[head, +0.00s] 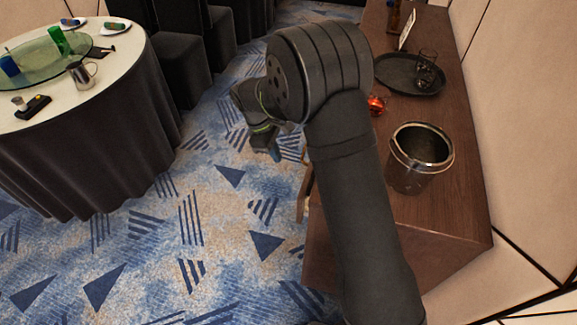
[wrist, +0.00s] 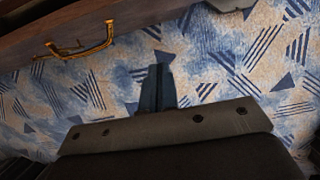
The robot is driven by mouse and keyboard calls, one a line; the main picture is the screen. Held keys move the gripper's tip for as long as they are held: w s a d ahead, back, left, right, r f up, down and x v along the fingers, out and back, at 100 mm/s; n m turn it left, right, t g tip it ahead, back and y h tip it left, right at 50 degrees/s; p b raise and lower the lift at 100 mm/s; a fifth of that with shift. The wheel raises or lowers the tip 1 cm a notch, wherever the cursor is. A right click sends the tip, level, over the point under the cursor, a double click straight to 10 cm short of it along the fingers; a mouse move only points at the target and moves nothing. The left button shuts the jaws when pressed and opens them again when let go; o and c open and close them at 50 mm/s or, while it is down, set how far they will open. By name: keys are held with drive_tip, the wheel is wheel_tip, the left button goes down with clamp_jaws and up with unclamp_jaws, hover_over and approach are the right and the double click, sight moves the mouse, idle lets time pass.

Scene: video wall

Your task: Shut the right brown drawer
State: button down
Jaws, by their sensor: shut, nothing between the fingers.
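The brown drawer (head: 303,194) juts out a little from the left side of the brown sideboard (head: 465,205) in the head view. My arm hides much of it there. In the wrist view a brown drawer front (wrist: 140,12) with a brass handle (wrist: 82,49) runs across the top left. My gripper (head: 275,153) is over the carpet to the left of the sideboard. Its fingers (wrist: 160,66) are together and empty in the wrist view. They are apart from the handle, to its right. I cannot tell how far the drawer is open.
On the sideboard stand a metal bucket (head: 407,178), a dark round tray (head: 390,73) with glasses, and a small red-orange object (head: 376,105). A round table (head: 120,60) with a dark skirt stands at the left. The patterned carpet (head: 215,235) between them is clear.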

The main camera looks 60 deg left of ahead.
drive_tip(key=w+d+f, duration=0.4)
drive_tip(key=d+f, duration=0.1)
drive_tip(key=f, duration=0.4)
drive_tip(key=shift+w+f+t, duration=0.3)
drive_tip(key=shift+w+f, duration=0.05)
drive_tip(key=shift+d, duration=0.1)
drive_tip(key=w+d, duration=0.3)
drive_tip(key=shift+w+d, duration=0.2)
drive_tip(key=shift+d, duration=0.05)
